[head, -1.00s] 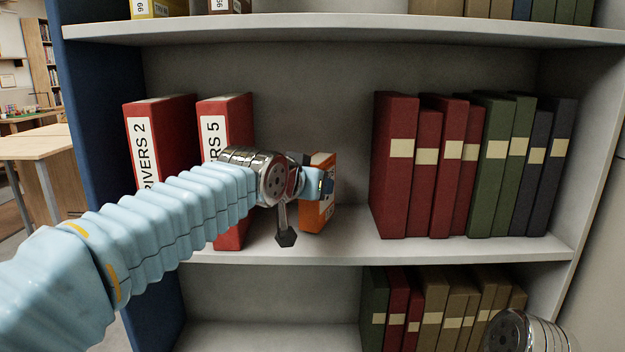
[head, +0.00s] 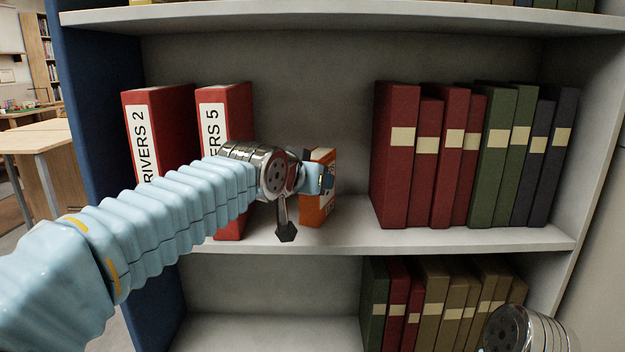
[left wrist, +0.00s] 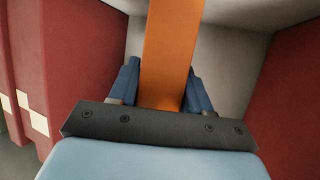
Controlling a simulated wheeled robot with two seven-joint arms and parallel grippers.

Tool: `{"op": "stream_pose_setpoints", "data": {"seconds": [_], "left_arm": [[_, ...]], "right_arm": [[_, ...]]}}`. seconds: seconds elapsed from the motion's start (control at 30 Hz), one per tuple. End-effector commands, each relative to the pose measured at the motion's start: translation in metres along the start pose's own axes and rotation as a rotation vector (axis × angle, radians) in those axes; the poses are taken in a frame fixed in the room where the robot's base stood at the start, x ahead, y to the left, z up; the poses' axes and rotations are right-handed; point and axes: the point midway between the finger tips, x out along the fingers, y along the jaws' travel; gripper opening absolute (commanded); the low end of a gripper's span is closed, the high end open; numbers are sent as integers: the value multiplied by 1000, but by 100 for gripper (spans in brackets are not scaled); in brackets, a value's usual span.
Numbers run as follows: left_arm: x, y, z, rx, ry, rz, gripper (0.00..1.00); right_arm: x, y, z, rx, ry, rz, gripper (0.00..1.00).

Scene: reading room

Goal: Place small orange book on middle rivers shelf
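The small orange book (head: 319,212) is upright at the middle shelf (head: 350,240), right of the red binder marked RIVERS 5 (head: 236,112). My left gripper (head: 318,180) is at the book, one blue finger showing across its front. In the left wrist view, the orange book (left wrist: 166,60) lies between the two blue fingers (left wrist: 162,90), which appear closed against both its sides. The book's base is at or just above the shelf board; I cannot tell if it touches. My right arm shows only as a metal wrist at the lower right; its gripper is out of view.
A RIVERS 2 binder (head: 140,135) stands at the left. Dark red books (head: 396,170), then green (head: 495,180) and navy ones (head: 553,160), fill the right. A bare gap lies between the orange book and the red books. The upper shelf board (head: 340,20) is above.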

Motion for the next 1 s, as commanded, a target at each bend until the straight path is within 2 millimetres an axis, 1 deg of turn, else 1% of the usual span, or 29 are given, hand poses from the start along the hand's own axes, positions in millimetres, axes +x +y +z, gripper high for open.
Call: {"op": "stream_pose_setpoints", "data": {"seconds": [0.03, 0.17, 0.47, 0.57, 0.67, 0.8, 1.0], "left_arm": [[0, 0, -1, 0, 1, 0, 56], [0, 0, -1, 0, 0, 0, 76], [0, 0, 0, 0, -2, 0, 77], [-8, 0, 1, 2, 1, 1, 77], [-25, 1, 2, 1, 3, 4, 77], [-60, 1, 4, 0, 6, 7, 77], [-106, 0, 3, -1, 3, 5, 77]], "right_arm": [[0, 0, 0, 0, 0, 0, 0], [0, 0, 0, 0, 0, 0, 0], [0, 0, 0, 2, 2, 1, 0], [3, 2, 0, 2, 1, 1, 0], [10, 5, 0, 2, 2, 2, 0], [23, 10, 0, 4, 3, 3, 0], [36, 22, -3, 13, 12, 12, 0]]}}
